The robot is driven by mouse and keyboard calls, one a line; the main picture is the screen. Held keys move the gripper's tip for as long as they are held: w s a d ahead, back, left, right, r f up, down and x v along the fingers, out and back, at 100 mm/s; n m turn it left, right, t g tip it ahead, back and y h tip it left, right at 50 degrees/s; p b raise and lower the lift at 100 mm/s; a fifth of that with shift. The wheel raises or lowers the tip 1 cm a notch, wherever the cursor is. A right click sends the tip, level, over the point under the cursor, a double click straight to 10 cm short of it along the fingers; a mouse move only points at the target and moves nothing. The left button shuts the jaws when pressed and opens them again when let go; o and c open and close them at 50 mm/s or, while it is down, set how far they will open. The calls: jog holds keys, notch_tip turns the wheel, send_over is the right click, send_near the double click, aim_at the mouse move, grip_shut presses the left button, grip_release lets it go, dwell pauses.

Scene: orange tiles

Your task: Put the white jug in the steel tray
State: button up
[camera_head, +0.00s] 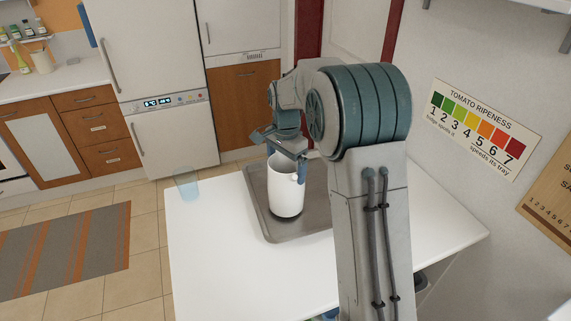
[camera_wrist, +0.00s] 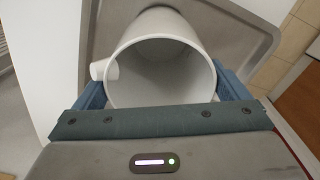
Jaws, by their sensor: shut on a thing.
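The white jug (camera_head: 286,190) is upright over the steel tray (camera_head: 285,235) on the white table. A dark shadow shows under its base; I cannot tell whether it touches the tray floor. My gripper (camera_head: 286,163) is shut on the jug near its rim, with its fingers on either side. In the wrist view the open mouth of the jug (camera_wrist: 160,75) faces the camera, with its handle at the left, and the tray (camera_wrist: 240,30) shows behind it. My arm hides the right part of the tray in the head view.
A translucent blue cup (camera_head: 187,184) stands at the left edge of the table (camera_head: 215,250). The table's front left is clear. A wall with a tomato ripeness chart (camera_head: 478,128) is at the right.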

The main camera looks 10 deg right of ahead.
jog(key=shift+f, duration=0.15)
jog(key=shift+f, duration=0.2)
jog(key=o, duration=1.4)
jog(key=shift+c, duration=0.2)
notch_tip(320, 180, up, 11)
jog(key=b, duration=0.1)
jog(key=s+d+r+n, duration=0.1)
jog(key=s+r+n, duration=0.15)
jog(key=s, duration=0.35)
jog(key=s+d+f+n+t, duration=0.1)
jog(key=s+f+n, duration=0.2)
jog(key=s, duration=0.9)
jog(key=s+d+f+n+t, duration=0.1)
jog(key=s+n, duration=0.4)
jog(key=s, duration=0.6)
jog(key=shift+s+d+f+n+t, duration=0.2)
jog(key=shift+s+f+n+t, duration=0.15)
jog(key=shift+f+t, duration=0.65)
